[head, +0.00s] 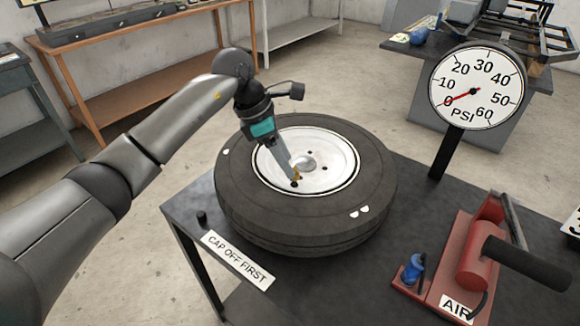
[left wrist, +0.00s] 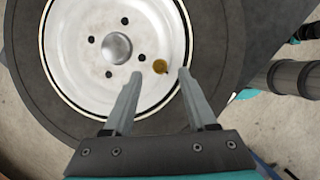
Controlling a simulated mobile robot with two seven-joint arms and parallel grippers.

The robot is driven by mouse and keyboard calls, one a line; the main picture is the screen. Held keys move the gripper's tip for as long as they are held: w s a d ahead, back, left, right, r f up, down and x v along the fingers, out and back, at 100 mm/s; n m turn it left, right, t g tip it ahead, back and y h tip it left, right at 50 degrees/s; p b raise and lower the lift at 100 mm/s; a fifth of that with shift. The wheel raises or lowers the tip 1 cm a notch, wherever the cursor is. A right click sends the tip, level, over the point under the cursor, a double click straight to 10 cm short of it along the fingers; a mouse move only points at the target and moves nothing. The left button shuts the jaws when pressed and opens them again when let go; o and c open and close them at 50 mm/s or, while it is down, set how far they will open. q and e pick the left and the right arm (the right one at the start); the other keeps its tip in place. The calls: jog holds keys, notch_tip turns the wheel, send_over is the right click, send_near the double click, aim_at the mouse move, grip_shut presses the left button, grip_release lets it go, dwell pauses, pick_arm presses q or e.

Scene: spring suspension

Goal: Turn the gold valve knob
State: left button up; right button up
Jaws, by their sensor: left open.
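The gold valve knob (head: 297,174) is on the white wheel of a black tire (head: 240,195) that lies flat on the dark table. In the left wrist view the knob (left wrist: 160,66) shows as a small gold disc near the wheel's rim. My left gripper (left wrist: 159,74) is open, pointing down at the wheel, with the knob showing between its fingertips. I cannot tell whether a finger touches the knob. In the head view the left gripper (head: 291,172) partly hides the knob.
A PSI gauge (head: 476,88) on a post reads near 0 behind the tire. A red air unit (head: 470,255) and a small blue object (head: 414,268) stand at the right. A small black cap (head: 201,217) stands by the "CAP OFF FIRST" label (head: 238,260).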

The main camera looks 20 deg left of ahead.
pick_arm(q)
jog(key=shift+x, duration=1.4)
jog(key=shift+c, duration=0.3)
grip_shut()
